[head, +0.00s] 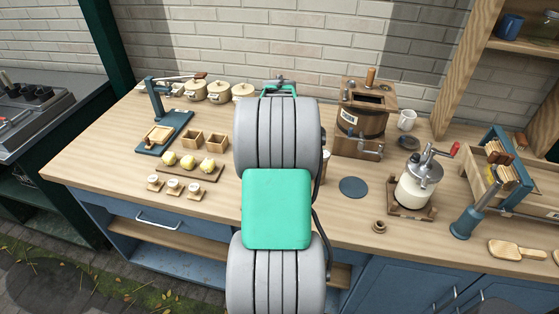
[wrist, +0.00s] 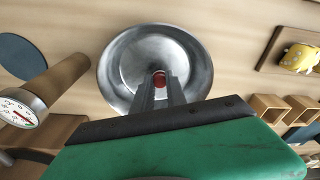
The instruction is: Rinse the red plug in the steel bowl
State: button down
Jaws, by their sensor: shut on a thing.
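The steel bowl (wrist: 117,75) stands on the wooden worktop in the wrist view, round and shiny with a wide rim. My gripper (wrist: 160,88) reaches over the bowl's near rim, its fingertips near the bowl's middle. It is shut on the red plug (wrist: 159,77), a small round red piece showing at the fingertips. I cannot tell how high the plug is above the bowl's bottom, or whether there is water in it. In the head view my arm hides the bowl and the plug.
A wooden churn (head: 372,118), a white jar with a red-handled crank (head: 416,184) and a blue disc (head: 353,187) stand right of my arm. Left are yellow pats on a board (head: 187,163), small wooden boxes (head: 216,142) and lidded pots (head: 194,90). A dial thermometer (wrist: 20,110) lies close by the bowl.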

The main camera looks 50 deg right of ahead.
jog(key=shift+s+d, duration=0.15)
jog(key=shift+s, duration=0.15)
jog(key=shift+w, duration=0.1)
dwell(0.5)
jog(key=shift+w, duration=0.2)
jog(key=shift+r, duration=0.1)
jog(key=shift+r+p, duration=2.5)
jog(key=shift+r, duration=1.15)
jog(key=shift+r+p, duration=1.3)
jog(key=shift+r, duration=0.7)
